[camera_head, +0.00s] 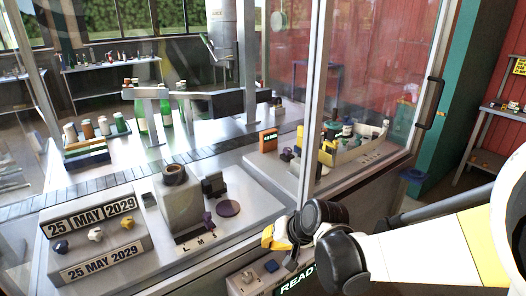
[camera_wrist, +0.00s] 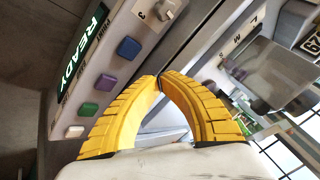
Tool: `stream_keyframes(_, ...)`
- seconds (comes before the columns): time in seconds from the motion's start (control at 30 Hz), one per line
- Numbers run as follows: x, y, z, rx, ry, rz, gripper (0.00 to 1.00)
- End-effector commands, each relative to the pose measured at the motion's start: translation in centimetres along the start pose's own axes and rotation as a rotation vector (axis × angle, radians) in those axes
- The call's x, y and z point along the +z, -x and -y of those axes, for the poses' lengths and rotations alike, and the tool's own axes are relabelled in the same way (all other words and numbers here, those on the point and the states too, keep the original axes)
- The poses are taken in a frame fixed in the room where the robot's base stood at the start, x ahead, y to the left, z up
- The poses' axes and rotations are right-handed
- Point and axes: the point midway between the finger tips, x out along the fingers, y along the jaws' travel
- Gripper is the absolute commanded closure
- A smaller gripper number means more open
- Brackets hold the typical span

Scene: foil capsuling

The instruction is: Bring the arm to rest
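My gripper (camera_head: 272,236) is in the lower middle of the head view, at the end of my white and yellow arm, which reaches in from the right. It hangs near the machine's front edge, above the control panel (camera_head: 252,281). In the wrist view, the two yellow fingers of my gripper (camera_wrist: 160,78) curve inward and their tips meet, with nothing seen between them. The panel (camera_wrist: 108,72) lies beyond the fingers in that view, with a READY display (camera_wrist: 83,48) and coloured buttons. Whether a fingertip touches the panel cannot be told.
A date unit (camera_head: 95,236) reading 25 MAY 2029 stands at left, beside a grey block with a dark ring (camera_head: 174,174). A glass door with a black handle (camera_head: 430,103) stands at right. Green bottles (camera_head: 140,117) stand behind. A tray of items (camera_head: 345,152) sits behind my arm.

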Motion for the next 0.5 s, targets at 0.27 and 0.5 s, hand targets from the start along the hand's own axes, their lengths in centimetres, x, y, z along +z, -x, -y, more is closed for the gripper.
stream_keyframes(0.27,1.2,9.2,-2.9,0.123,0.061,-0.055,1.0)
stream_keyframes(0.5,5.0,17.3,-6.7,0.266,0.136,-0.102,1.0)
